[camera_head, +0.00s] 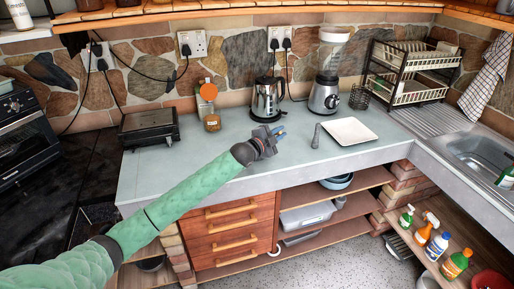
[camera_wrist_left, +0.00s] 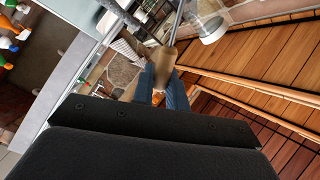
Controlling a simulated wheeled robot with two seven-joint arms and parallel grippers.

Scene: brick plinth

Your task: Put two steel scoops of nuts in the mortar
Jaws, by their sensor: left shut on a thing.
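My left gripper (camera_head: 274,134) is above the front part of the grey counter, in front of the kettle. In the left wrist view its blue fingers (camera_wrist_left: 163,84) are shut on a tan handle, which I take for the scoop's (camera_wrist_left: 160,62). A thin grey shaft rises beyond it. The scoop is too small to make out in the head view. A jar with brown contents (camera_head: 212,123), perhaps the nuts, stands at the back of the counter, left of the kettle. I cannot make out a mortar. My right gripper is not in view.
A steel kettle (camera_head: 266,100) and a blender (camera_head: 325,95) stand behind. A small grey upright tool (camera_head: 316,136) and a white square plate (camera_head: 350,131) are to the right. A black toaster-like appliance (camera_head: 150,128) is at the left. The counter (camera_head: 160,170) is bare at front left.

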